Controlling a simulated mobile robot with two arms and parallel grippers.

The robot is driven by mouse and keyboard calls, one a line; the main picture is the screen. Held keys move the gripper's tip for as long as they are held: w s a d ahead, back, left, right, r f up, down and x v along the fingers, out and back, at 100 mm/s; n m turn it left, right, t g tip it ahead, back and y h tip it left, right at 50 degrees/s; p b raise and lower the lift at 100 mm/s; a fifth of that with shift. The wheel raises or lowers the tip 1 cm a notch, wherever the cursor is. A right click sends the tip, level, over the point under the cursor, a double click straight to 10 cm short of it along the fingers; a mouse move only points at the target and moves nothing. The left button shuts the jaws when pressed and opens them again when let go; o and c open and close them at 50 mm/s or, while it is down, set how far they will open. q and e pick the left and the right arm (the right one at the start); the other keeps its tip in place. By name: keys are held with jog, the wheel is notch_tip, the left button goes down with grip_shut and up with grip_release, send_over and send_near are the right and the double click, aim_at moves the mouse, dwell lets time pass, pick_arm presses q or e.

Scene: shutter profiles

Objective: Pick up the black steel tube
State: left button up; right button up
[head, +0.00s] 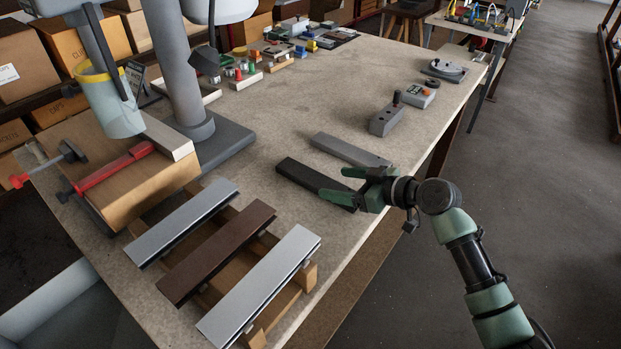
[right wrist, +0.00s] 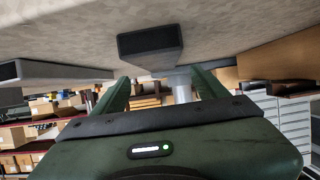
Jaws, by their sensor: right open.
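The black steel tube (head: 305,180) lies flat on the workbench, left of a grey tube (head: 348,150) that lies roughly parallel to it. My right gripper (head: 346,184) is open at the black tube's near end, its green fingers spread to either side of that end in the head view. In the right wrist view, the black tube's end (right wrist: 150,42) shows between the two fingertips (right wrist: 160,80) across the picture, and the grey tube (right wrist: 45,73) is at the left. I cannot tell whether a finger touches the black tube. My left gripper is not in view.
Two silver profiles and a brown profile (head: 217,250) lie on a wooden rack (head: 308,277) at the front. A cardboard box (head: 130,185) with a red clamp stands at the left. A grey block with a knob (head: 386,120) is beyond the tubes. The bench middle is clear.

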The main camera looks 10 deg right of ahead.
aim_at(320, 181)
jog(key=p+x, duration=0.1)
jog(key=x, duration=0.2)
jog(key=shift+r, duration=0.1)
jog(key=shift+x, duration=1.15)
jog(key=shift+w+a, duration=0.15)
jog(key=shift+a, duration=0.05)
jog(key=shift+f, duration=0.25)
grip_shut()
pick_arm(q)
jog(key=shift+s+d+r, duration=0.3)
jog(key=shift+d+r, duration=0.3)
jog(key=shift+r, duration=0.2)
pick_arm(e)
jog(key=shift+r, duration=0.1)
